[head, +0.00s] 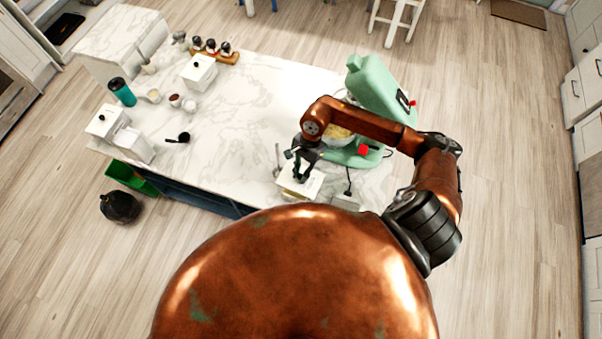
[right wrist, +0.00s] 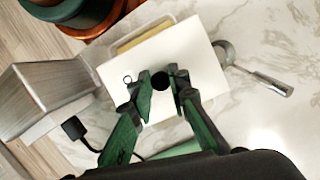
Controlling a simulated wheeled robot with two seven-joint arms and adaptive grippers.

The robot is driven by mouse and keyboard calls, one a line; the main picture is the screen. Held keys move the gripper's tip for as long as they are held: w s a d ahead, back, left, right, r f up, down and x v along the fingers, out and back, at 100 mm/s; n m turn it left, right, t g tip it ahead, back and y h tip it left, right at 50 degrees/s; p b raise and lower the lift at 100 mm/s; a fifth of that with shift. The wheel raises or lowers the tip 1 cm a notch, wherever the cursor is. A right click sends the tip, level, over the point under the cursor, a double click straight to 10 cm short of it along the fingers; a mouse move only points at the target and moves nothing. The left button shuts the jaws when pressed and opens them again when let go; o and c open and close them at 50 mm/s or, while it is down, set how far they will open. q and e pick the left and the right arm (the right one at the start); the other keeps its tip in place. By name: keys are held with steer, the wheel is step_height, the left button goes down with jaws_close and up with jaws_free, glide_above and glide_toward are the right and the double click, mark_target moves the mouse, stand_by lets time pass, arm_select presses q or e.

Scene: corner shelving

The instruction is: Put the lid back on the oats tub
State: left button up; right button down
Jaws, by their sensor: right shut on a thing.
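A white square lid (right wrist: 195,60) with a black knob (right wrist: 161,80) is in the middle of the right wrist view. My right gripper (right wrist: 160,88) is shut on the knob, one finger on each side. A clear tub (right wrist: 145,37) with pale yellow-tan contents shows past the lid's upper edge, so lid and tub are not lined up in this view. I cannot tell whether the lid touches the rim. In the head view, my right gripper (head: 299,168) is over the white lid (head: 312,187) near the counter's front edge. My left gripper is not in view.
A mint-green stand mixer (head: 372,85) stands behind my right arm. A grey metal box (right wrist: 45,95) and a black plug (right wrist: 73,128) are left of the tub; a metal scoop (right wrist: 262,80) lies right. White canisters (head: 200,71) stand far left. The marble counter's middle (head: 240,120) is clear.

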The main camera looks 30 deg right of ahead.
steer(key=c, duration=1.8)
jaws_free()
steer(key=shift+o, duration=0.9)
steer(key=o, duration=0.4)
steer(key=shift+c, duration=0.2)
steer(key=shift+r+p, duration=1.25)
steer(key=shift+r, duration=2.3)
steer(key=shift+c, duration=0.6)
